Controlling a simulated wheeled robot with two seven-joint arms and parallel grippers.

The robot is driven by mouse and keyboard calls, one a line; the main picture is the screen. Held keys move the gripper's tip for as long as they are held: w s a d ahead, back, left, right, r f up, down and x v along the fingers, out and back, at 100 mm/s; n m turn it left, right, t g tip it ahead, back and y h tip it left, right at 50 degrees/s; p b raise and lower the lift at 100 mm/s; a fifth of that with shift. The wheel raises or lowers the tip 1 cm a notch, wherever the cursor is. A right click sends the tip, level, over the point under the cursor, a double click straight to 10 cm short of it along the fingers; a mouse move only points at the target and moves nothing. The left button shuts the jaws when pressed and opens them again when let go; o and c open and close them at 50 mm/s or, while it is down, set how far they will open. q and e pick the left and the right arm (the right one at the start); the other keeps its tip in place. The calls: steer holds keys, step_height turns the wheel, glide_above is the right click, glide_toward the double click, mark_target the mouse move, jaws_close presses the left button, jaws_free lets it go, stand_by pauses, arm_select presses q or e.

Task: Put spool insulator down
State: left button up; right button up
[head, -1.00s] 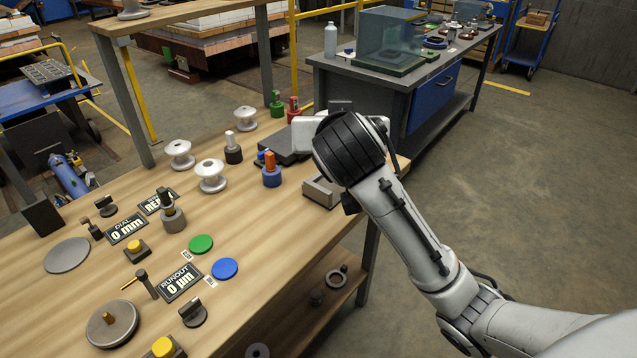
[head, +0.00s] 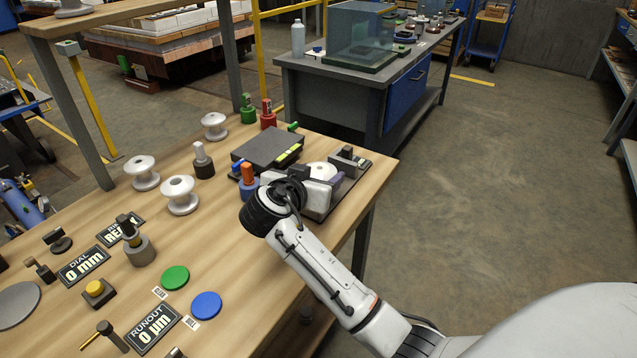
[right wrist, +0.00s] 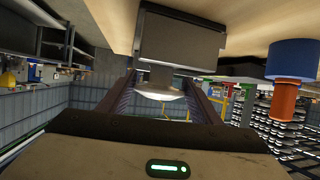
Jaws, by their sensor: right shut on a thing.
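A white spool insulator (head: 321,171) shows its pale top disc beside my right gripper (head: 312,184) at the right end of the wooden bench. My right gripper is shut on it. In the right wrist view, which is upside down, the spool (right wrist: 160,92) sits between the two fingers, close to a grey block (right wrist: 180,40) on the bench. I cannot tell whether the spool touches that block. The gripper hides the spool's lower part in the head view. My left gripper is not in view.
Three other white spools (head: 180,195) stand on the bench to the left. Orange-topped blue (head: 248,182) and grey-topped black (head: 203,163) pieces stand near my gripper. A flat dark box (head: 268,148) lies behind it. A small grey fixture (head: 348,160) is to its right.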

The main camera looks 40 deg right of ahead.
steer(key=shift+f, duration=0.95)
steer(key=shift+f, duration=0.25)
steer(key=o, duration=1.4)
steer(key=shift+r, duration=0.1)
